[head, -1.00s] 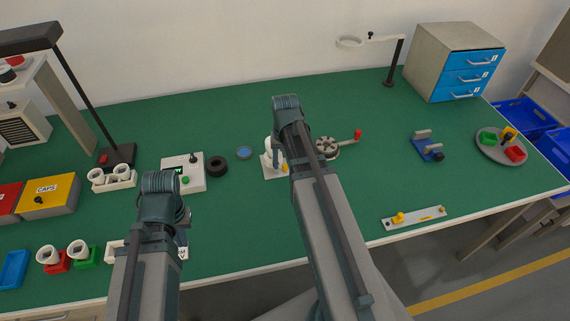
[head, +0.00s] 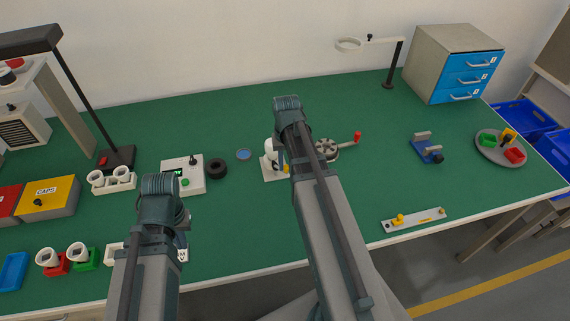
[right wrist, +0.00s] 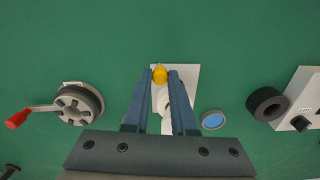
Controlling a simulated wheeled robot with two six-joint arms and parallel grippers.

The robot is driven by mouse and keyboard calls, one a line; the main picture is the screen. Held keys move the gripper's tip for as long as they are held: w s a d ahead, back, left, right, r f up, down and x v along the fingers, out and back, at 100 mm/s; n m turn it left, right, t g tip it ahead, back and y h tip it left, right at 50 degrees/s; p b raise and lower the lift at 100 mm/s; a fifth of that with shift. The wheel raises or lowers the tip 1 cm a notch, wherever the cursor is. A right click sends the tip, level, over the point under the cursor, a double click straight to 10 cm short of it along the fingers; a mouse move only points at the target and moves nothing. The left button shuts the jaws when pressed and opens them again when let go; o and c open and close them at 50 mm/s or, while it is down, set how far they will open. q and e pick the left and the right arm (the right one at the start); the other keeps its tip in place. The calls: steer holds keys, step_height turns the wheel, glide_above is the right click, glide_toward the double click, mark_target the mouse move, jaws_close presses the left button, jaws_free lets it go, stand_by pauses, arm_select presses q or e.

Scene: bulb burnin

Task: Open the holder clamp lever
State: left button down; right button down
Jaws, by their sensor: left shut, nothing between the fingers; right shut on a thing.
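The white holder (head: 270,170) stands near the middle of the green bench, partly hidden by my right arm in the head view. In the right wrist view its white base plate (right wrist: 188,77) lies below my fingers. The yellow knob (right wrist: 160,74), which looks like the clamp lever's end, sits between the fingertips of my right gripper (right wrist: 163,72), which is shut on it. A white rounded part (right wrist: 166,105) of the holder shows between the fingers. My left gripper (head: 181,240) is shut and empty over the bench's front left, mostly hidden behind its own arm.
A reel with a red-knobbed crank (head: 325,150) stands right of the holder. A blue disc (head: 243,154), a black ring (head: 216,168) and a white tester box (head: 190,187) stand to its left. Open green bench (head: 370,190) lies to the right.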

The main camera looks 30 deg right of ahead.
steer(key=n, duration=0.1)
steer(key=w+d+n, duration=0.1)
steer(key=n, duration=0.3)
steer(key=shift+w+d, duration=0.2)
steer(key=shift+d, duration=0.1)
steer(key=shift+w+d+n, duration=0.2)
steer(key=shift+w+n, duration=0.15)
steer(key=shift+n, duration=0.85)
steer(key=shift+w+d+n, duration=0.15)
steer(key=shift+w+n, duration=0.2)
steer(key=shift+n, duration=0.85)
steer(key=c, duration=0.7)
jaws_free()
arm_select(q)
steer(key=shift+r, duration=0.15)
arm_select(e)
steer(key=shift+r, duration=0.1)
arm_select(q)
step_height(320, 180, up, 14)
steer(key=p, duration=1.3)
steer(key=shift+f+p, duration=0.25)
steer(key=shift+p, duration=0.15)
arm_select(e)
step_height(320, 180, up, 14)
steer(key=shift+f, duration=0.2)
